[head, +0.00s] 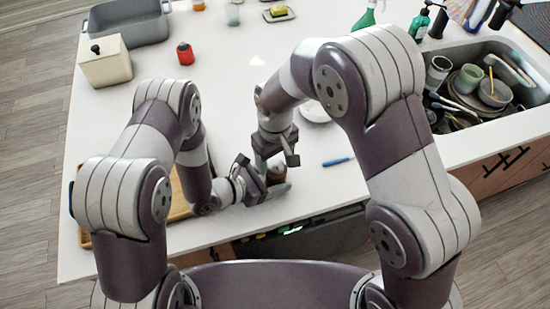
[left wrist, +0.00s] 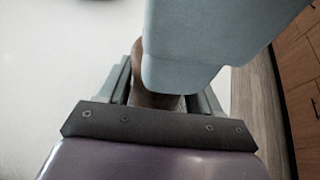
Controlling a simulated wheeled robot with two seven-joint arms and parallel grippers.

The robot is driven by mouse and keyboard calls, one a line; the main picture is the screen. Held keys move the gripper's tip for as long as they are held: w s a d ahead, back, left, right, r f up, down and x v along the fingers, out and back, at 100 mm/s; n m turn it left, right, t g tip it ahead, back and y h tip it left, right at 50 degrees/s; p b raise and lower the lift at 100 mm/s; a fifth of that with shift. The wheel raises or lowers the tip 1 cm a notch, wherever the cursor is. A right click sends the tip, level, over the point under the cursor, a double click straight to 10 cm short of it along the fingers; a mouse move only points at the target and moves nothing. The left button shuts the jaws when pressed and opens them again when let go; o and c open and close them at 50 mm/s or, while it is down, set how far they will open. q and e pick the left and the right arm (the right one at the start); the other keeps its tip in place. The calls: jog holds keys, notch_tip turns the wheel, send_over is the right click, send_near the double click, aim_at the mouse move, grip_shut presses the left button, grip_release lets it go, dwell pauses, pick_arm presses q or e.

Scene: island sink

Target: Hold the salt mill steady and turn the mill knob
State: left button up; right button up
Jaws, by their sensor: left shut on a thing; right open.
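The salt mill (head: 278,171) stands near the counter's front edge, and only a small brown part of it shows between my grippers in the head view. Its brown body (left wrist: 155,98) also shows in the left wrist view. My left gripper (head: 272,183) is shut on the mill's body from the left. My right gripper (head: 278,158) points down over the mill's top and is open. A pale blue-grey part (left wrist: 215,40), apparently of my right gripper, covers the mill's upper part in the left wrist view. The mill knob is hidden, so I cannot tell whether the right fingers touch it.
A blue pen-like object (head: 338,162) lies to the right of the grippers. A white plate (head: 315,112) is partly hidden behind my right arm. A wooden tray (head: 180,205) lies under my left arm. The sink (head: 515,118) at right holds dishes.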

jog(key=shift+f, duration=0.45)
jog(key=c, duration=1.1)
jog(key=shift+m, duration=0.4)
